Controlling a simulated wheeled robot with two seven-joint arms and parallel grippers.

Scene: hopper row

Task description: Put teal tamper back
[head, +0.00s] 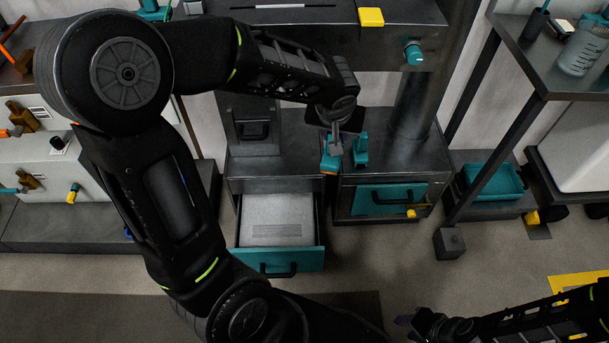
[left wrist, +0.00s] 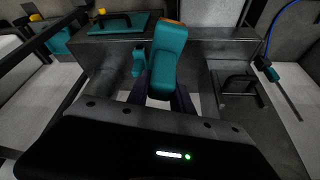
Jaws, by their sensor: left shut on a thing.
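The teal tamper (head: 329,161) with an orange end is in my left gripper (head: 338,143), over the front edge of the dark counter below the machine. In the left wrist view the teal tamper (left wrist: 168,62) stands between the dark fingers, its orange end pointing away from the camera. A smaller teal piece (head: 361,152) is just right of it in the head view; it also shows in the left wrist view (left wrist: 138,62). My right gripper (head: 425,322) is low at the right, over the floor, away from the tamper; its fingers are too dark to read.
An open drawer (head: 280,262) with a teal front and pale inside is below left of the tamper. A closed teal-fronted compartment (head: 385,200) is below the counter. A teal bin (head: 492,180) is at right beside a table leg. The floor in front is mostly clear.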

